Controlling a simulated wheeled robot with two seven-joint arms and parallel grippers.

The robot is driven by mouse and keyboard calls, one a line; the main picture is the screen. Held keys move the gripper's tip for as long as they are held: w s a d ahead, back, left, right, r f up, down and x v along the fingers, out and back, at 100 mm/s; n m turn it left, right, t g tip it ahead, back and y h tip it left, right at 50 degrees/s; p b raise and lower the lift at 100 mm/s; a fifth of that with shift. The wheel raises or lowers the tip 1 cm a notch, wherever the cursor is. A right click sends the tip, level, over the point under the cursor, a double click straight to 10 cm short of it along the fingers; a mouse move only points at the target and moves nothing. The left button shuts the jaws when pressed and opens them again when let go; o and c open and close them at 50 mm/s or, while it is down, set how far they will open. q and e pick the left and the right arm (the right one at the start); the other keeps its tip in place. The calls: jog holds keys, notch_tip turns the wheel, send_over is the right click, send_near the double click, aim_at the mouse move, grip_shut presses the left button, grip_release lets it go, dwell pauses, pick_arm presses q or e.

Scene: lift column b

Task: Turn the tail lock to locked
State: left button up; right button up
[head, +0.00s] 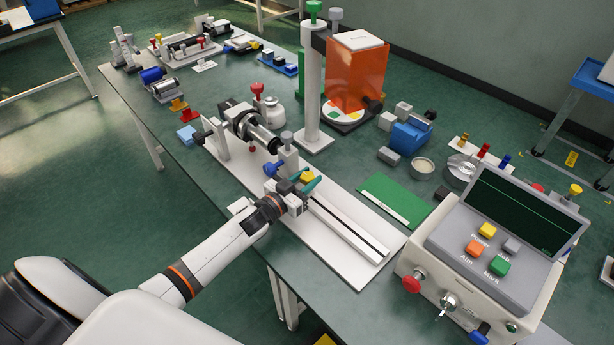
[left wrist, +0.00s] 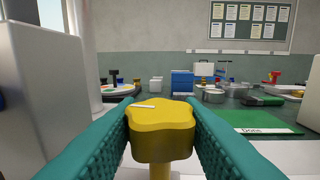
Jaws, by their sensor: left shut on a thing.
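A yellow lobed knob (head: 308,176), which I take to be the tail lock, sits at the tail end of the small lathe-like machine (head: 348,232) with a white base. In the left wrist view the knob (left wrist: 161,128) stands on a yellow stem and has a short white mark on top, pointing to the left. My left gripper (head: 310,184) is shut on the knob, with teal fingers (left wrist: 215,130) touching it on both sides. No lock label is readable. My right gripper is not in view.
A blue knob (head: 273,169) and a grey-topped post (head: 288,150) stand close to the gripper. A white column (head: 312,95) with an orange guard (head: 356,75) stands behind. A green mat (head: 397,200) and a control console (head: 490,255) lie to the right.

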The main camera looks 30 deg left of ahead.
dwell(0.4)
pick_arm(q)
jog(key=o, duration=1)
jog(key=shift+w, duration=0.1)
jog(key=shift+c, duration=0.2)
jog(key=v, duration=1.2)
jog(key=shift+a+b, duration=0.1)
jog(key=shift+b, duration=0.25)
jog(key=shift+o, duration=0.2)
